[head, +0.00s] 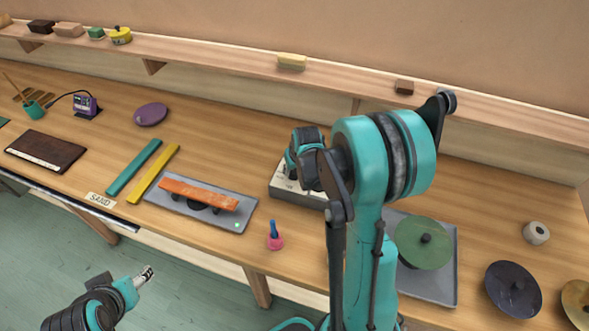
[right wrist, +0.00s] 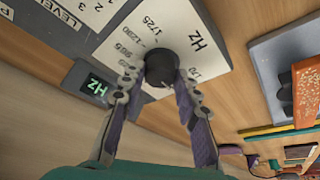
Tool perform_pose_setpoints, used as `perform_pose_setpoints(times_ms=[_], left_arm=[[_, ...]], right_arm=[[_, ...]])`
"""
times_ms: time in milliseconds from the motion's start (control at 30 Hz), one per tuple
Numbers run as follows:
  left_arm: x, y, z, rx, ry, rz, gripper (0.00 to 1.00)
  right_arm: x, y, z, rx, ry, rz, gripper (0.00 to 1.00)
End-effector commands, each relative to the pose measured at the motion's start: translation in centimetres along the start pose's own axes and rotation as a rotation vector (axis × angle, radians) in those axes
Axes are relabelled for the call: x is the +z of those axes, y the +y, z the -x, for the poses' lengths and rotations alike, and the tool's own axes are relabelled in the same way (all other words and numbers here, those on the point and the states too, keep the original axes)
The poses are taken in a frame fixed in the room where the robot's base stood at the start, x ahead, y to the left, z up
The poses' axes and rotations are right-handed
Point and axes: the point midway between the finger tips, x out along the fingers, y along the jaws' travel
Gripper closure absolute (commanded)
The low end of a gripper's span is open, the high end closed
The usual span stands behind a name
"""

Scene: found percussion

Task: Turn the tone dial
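The tone dial (right wrist: 160,68) is a black round knob on a pale panel (right wrist: 205,25) printed with numbers and "Hz" in the right wrist view. My right gripper (right wrist: 159,76) has a finger on each side of the knob, and the pads appear to touch it. In the head view the panel's box (head: 292,190) stands on the bench, and my right arm hides the knob.
A grey tray with an orange bar (head: 199,193) lies left of the box. A pink piece with a blue top (head: 274,236) stands near the front edge. A green disc (head: 424,243) and a dark disc (head: 513,288) lie to the right. A shelf (head: 225,57) runs along the wall.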

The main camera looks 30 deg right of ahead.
Motion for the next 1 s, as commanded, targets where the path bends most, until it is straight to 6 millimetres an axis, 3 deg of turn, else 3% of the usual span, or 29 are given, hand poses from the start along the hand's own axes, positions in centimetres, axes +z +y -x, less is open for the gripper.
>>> perform_pose_setpoints(times_ms=[67, 467, 1000], left_arm=[[0.0, 0.0, 0.0, 0.000, 0.000, 0.000, 0.42], [0.2, 0.0, -0.3, 0.000, 0.000, 0.000, 0.42], [0.9, 0.0, -1.3, 0.000, 0.000, 0.000, 0.42]], right_arm=[[0.0, 0.0, 0.0, 0.000, 0.000, 0.000, 0.97], [0.0, -0.1, -0.1, 0.024, 0.000, -0.055, 0.98], [0.0, -0.3, -0.1, 0.156, 0.000, -0.374, 0.98]])
